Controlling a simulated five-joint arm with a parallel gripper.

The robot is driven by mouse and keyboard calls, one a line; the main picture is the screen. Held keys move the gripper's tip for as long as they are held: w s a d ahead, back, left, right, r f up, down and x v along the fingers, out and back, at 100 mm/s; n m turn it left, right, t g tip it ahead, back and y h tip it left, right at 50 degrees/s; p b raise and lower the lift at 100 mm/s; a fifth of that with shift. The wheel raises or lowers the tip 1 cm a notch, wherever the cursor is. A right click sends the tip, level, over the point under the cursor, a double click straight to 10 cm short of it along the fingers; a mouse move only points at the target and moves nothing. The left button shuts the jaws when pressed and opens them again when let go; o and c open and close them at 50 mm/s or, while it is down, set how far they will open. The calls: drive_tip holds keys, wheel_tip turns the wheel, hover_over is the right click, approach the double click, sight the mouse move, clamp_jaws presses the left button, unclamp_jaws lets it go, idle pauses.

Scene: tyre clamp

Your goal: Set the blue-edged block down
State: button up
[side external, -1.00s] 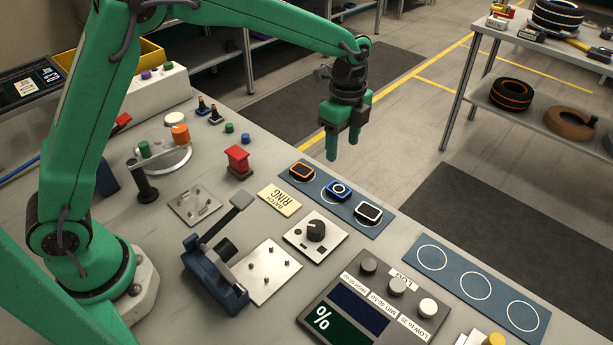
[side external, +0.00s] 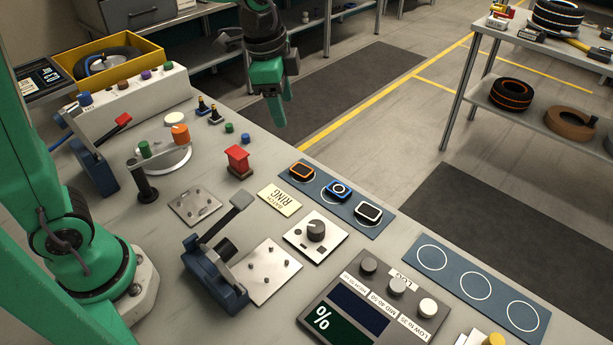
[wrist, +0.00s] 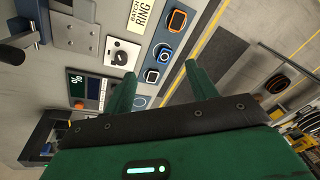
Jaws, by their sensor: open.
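The blue-edged block (side external: 339,189) lies in the middle of a dark blue pad (side external: 312,174), between an orange-edged block (side external: 302,171) and a white-edged block (side external: 368,212). In the wrist view the blue-edged block (wrist: 162,53) also shows, beyond the fingers. My gripper (side external: 279,122) is in the air at the upper middle of the side view, up and to the left of the pad. It is apart from the blocks. In the wrist view its two green fingers (wrist: 158,82) stand apart with nothing between them.
A second blue pad (side external: 432,257) with white circles is empty at the lower right. A yellow bin (side external: 108,60) is at the back left.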

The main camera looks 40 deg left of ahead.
drive_tip(key=s+a+n+t, duration=0.1)
drive_tip(key=s+a+n, duration=0.1)
drive_tip(key=s, duration=0.3)
drive_tip(key=s+a+n+t, duration=0.1)
drive_tip(key=s+a+n, duration=0.1)
drive_tip(key=s+n, duration=0.3)
drive_tip(key=s+a+r+n+t, duration=0.1)
drive_tip(key=s+a+n, duration=0.2)
drive_tip(key=s, duration=0.4)
drive_tip(key=shift+s+n, duration=0.25)
drive_tip(key=shift+n, duration=0.15)
